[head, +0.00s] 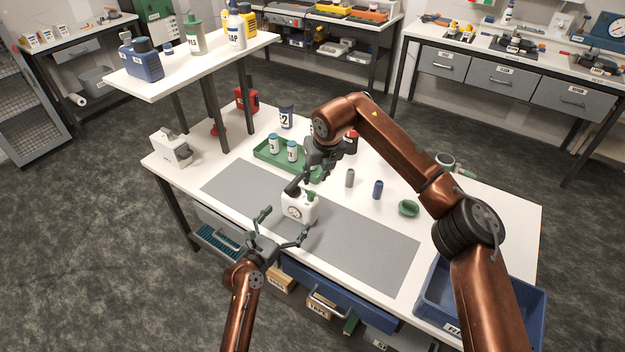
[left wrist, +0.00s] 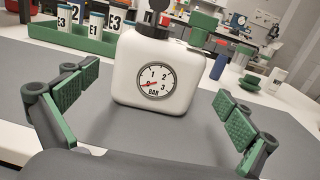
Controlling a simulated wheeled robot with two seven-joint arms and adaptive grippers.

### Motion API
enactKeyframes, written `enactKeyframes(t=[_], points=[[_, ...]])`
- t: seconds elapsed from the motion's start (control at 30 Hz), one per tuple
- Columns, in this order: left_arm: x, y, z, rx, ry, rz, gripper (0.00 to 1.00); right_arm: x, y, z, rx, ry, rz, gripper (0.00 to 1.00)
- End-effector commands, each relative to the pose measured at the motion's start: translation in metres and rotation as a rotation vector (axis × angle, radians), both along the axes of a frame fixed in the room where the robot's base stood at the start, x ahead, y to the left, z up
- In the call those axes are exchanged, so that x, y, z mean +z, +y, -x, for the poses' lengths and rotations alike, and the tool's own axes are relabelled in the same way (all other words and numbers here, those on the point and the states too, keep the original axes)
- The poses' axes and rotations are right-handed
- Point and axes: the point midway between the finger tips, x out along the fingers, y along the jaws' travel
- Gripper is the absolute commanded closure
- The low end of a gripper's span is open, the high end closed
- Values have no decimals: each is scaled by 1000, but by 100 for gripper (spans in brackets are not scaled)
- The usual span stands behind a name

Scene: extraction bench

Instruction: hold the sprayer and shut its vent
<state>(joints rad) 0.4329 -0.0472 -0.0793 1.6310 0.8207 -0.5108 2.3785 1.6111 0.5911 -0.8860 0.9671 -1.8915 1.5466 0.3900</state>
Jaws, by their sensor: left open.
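The sprayer (head: 299,208) is a white squat bottle with a round gauge, upright on the grey mat (head: 350,243). In the left wrist view the sprayer (left wrist: 156,75) shows its gauge face-on, with a dark part at its top and a green fitting (left wrist: 203,30) at its top right. I cannot tell whether the vent is open or shut. My left gripper (head: 284,225) is open in front of the sprayer, its green-padded fingers spread on either side and apart from it. My right gripper (head: 303,180) is at the sprayer's top; its fingertips are too small to judge.
A green tray (head: 264,153) with labelled vials stands behind the sprayer. A grey cylinder (head: 350,178), a blue cylinder (head: 378,189) and a green bowl (head: 408,208) stand to its right. The mat's right part is clear.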

Motion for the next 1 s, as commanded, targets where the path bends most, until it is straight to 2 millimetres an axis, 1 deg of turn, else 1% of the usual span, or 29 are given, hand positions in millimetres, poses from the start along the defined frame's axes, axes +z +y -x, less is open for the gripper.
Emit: enactKeyframes(t=[0.17, 0.4, 0.6, 0.73, 0.97, 1.0], points=[[1, -9, -13, -1, -1, 0, 0, 0, -1, 1, -3, -1, 25, 71], [1, -29, -43, -1, -1, -1, 0, 0, -1, 1, -3, 0, 21, 71], [0, -40, -60, -1, -1, -1, 0, 0, -1, 1, -3, 0, 20, 71], [0, -42, -64, 0, 0, 0, 0, 0, -1, 1, -3, 0, 20, 71], [0, -43, -65, 0, 0, 0, 0, 0, -1, 1, -2, 0, 19, 71], [0, -43, -65, 0, 0, 0, 2, 0, -1, 1, -2, 0, 19, 71]])
